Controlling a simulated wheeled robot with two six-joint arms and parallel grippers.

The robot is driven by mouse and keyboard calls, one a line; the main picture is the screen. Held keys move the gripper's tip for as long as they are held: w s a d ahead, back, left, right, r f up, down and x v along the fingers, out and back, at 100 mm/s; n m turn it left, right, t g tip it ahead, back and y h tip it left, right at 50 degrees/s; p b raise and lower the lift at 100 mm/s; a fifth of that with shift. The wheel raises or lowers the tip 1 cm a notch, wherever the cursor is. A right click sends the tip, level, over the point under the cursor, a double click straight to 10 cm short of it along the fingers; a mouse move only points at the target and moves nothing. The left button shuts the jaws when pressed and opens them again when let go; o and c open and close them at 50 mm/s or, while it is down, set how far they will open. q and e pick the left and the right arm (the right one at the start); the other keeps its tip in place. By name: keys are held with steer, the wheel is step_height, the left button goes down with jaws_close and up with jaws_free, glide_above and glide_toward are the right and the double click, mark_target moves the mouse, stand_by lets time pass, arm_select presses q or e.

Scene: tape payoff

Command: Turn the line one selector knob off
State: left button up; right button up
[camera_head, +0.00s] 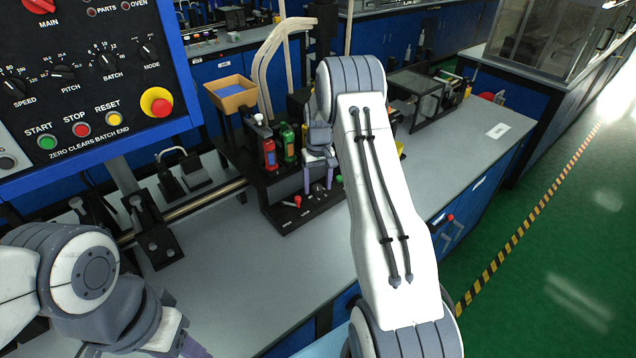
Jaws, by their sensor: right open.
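No label reading line one is legible, so I cannot tell which knob is the line one selector. A small red knob (297,201) and a small green knob (339,178) sit on the low front of a black unit (275,188) on the bench. My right gripper (318,186) points down over this unit, open, between the red and green knobs; its arm hides part of the unit. I cannot tell whether it touches anything. My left gripper (188,346) is at the bottom left, mostly hidden behind its own arm and cut off by the frame edge.
A blue-framed control panel (85,95) with dials and buttons fills the upper left. Red and green handled devices (268,153) and an orange bin (232,92) stand at the unit. A metal rail (200,203) runs leftward. The grey bench top (245,262) in front is clear.

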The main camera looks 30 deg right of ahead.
steer(key=shift+f, duration=0.25)
jaws_close()
steer(key=shift+m, duration=0.3)
steer(key=m, duration=0.5)
steer(key=shift+m, duration=0.3)
steer(key=m, duration=0.5)
steer(key=shift+w+r+m, duration=0.1)
steer(key=shift+m, duration=0.2)
